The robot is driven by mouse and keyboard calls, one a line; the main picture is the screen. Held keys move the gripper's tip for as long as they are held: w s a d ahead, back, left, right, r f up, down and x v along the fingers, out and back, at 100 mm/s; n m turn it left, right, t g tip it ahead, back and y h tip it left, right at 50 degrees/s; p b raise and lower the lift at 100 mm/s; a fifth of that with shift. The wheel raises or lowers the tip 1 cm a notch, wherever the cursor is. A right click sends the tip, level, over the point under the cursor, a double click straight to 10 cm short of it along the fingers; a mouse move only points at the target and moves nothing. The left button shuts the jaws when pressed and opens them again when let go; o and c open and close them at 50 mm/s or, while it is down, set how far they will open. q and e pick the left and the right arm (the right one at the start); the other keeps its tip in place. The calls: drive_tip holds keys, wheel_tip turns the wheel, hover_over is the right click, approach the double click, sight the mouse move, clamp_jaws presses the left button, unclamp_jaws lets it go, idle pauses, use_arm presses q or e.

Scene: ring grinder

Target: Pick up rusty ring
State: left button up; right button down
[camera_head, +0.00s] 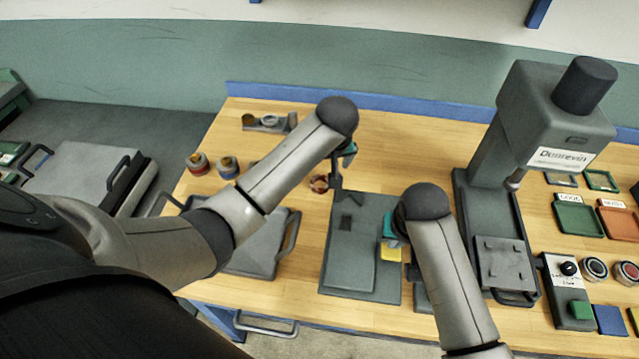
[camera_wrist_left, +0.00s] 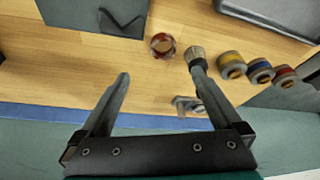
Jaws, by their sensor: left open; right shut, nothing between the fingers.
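The rusty ring (camera_head: 319,183), reddish brown, lies on the wooden table just left of the grey plate, and it also shows in the left wrist view (camera_wrist_left: 162,45). My left gripper (camera_wrist_left: 158,68) is open and empty, its fingers pointing towards the ring; the ring appears beyond the gap between the tips, not between them. In the head view the left gripper (camera_head: 337,183) is close beside the ring, on its right. My right gripper (camera_head: 413,270) is shut and empty over the right edge of the grey plate, partly hidden by its arm.
The grey plate (camera_head: 340,262) lies right of the ring. Banded pots (camera_head: 198,163) stand to the left. A small rack (camera_head: 268,123) stands at the back. The Denrevin press (camera_head: 485,155) stands at right.

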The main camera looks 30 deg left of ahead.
use_arm(q)
approach(319, 185)
drive_tip(key=shift+w+f, duration=0.35)
drive_tip(key=shift+w, duration=0.05)
drive_tip(key=shift+s+x, duration=0.1)
drive_tip(key=shift+x, duration=1.2)
drive_tip(key=shift+s+x, duration=0.15)
drive_tip(key=shift+x, duration=1.15)
drive_tip(key=shift+a, duration=0.1)
drive_tip(key=shift+c, duration=0.3)
drive_tip(key=c, duration=1.5)
